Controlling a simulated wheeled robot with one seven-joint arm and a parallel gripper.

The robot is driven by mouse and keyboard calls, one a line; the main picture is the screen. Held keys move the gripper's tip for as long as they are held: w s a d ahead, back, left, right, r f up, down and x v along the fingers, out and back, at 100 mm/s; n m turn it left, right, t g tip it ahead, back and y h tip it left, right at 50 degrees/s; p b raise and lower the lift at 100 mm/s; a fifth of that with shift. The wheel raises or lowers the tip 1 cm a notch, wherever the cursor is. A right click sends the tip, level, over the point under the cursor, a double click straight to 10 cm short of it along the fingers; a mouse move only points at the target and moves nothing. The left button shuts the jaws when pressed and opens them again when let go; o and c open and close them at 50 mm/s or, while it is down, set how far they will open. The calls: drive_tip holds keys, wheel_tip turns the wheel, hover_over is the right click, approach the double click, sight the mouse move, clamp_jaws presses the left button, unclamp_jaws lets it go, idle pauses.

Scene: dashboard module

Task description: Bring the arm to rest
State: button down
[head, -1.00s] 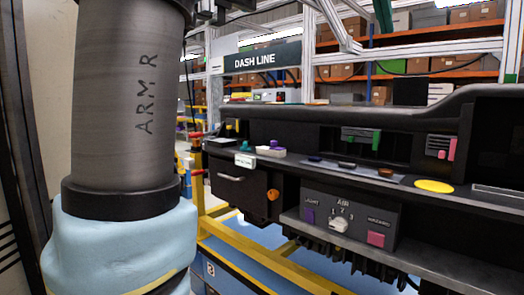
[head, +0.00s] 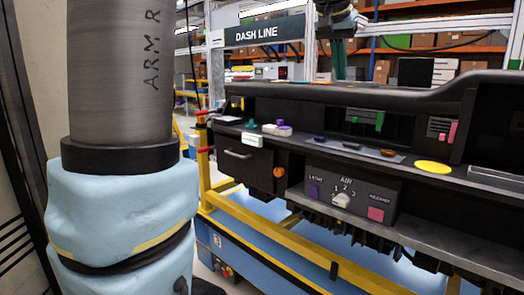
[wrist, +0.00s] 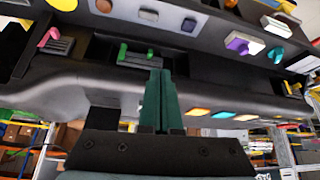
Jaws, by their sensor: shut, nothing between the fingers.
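My gripper (wrist: 165,74) shows in the wrist view with its two dark green fingers together and nothing between them. The dashboard module (wrist: 75,88) appears upside down beyond the fingers, whose tips overlap the green-tabbed vent (wrist: 138,57) in the picture. I cannot tell the exact gap. In the head view, dark green fingers (head: 338,74) hang at the top, behind the dashboard's upper edge in the picture. My arm, marked ARM R, fills the left side.
The dashboard (head: 300,103) spans the right, with a drawer (head: 237,156), an AIR knob panel (head: 345,172) and a yellow disc (head: 433,167). A yellow-framed stand (head: 270,235) is below. Shelves with boxes (head: 395,68) stand behind.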

drive_tip(key=s+a+f+n+g+y+p, duration=0.25)
drive_tip(key=a+f+p, duration=0.25)
drive_tip(key=a+f, duration=1.1)
drive_tip(key=s+a+f+n+g+p, duration=0.1)
drive_tip(key=s+a+f+n+p, duration=0.1)
drive_tip(key=s+a+f, duration=0.7)
drive_tip(key=shift+s+f+n+y, duration=0.45)
drive_tip(key=shift+s+f+n, duration=0.1)
drive_tip(key=shift+s+f, duration=0.4)
